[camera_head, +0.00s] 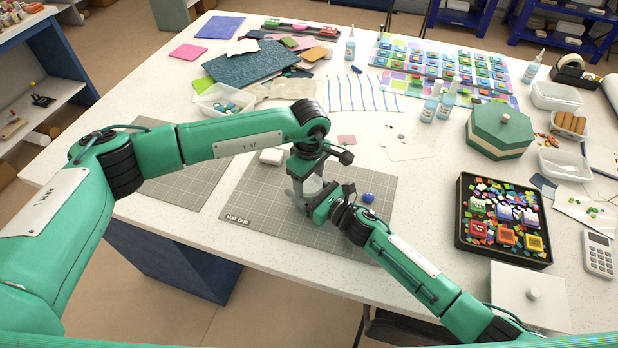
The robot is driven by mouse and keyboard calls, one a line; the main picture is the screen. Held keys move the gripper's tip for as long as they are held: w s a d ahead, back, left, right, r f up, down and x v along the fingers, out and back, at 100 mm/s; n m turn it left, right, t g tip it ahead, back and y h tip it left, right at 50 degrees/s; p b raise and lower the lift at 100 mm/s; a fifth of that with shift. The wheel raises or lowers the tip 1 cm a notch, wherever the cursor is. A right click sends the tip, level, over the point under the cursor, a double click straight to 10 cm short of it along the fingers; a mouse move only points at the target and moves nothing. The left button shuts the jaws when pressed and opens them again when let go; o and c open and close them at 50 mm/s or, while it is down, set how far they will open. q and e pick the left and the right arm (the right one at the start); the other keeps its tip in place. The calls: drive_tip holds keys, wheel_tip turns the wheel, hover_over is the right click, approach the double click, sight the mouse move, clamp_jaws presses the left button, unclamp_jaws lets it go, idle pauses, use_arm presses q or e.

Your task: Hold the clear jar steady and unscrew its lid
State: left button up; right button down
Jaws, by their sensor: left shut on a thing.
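The clear jar (313,187) stands on the grey cutting mat, between my two grippers, and is partly hidden by them. My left gripper (306,168) comes down from above and is shut at the jar's top, on the lid, which its fingers mostly cover. My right gripper (308,200) reaches in from the lower right, low at the jar's side. Its fingers are beside the jar, but whether they are closed on it is unclear.
A small blue round object (368,197) lies on the mat (260,205) just right of my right gripper. A green hexagonal box (500,128) and a black tray of coloured pieces (462,215) stand to the right.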

use_arm(q)
drive_tip(key=n, duration=0.5)
drive_tip(key=shift+n, duration=0.4)
drive_tip(key=shift+c, duration=0.3)
drive_tip(key=o, duration=1.1)
drive_tip(key=shift+r, duration=2.3)
use_arm(e)
drive_tip(key=shift+c, duration=1.2)
unclamp_jaws()
use_arm(q)
drive_tip(key=shift+f, duration=0.1)
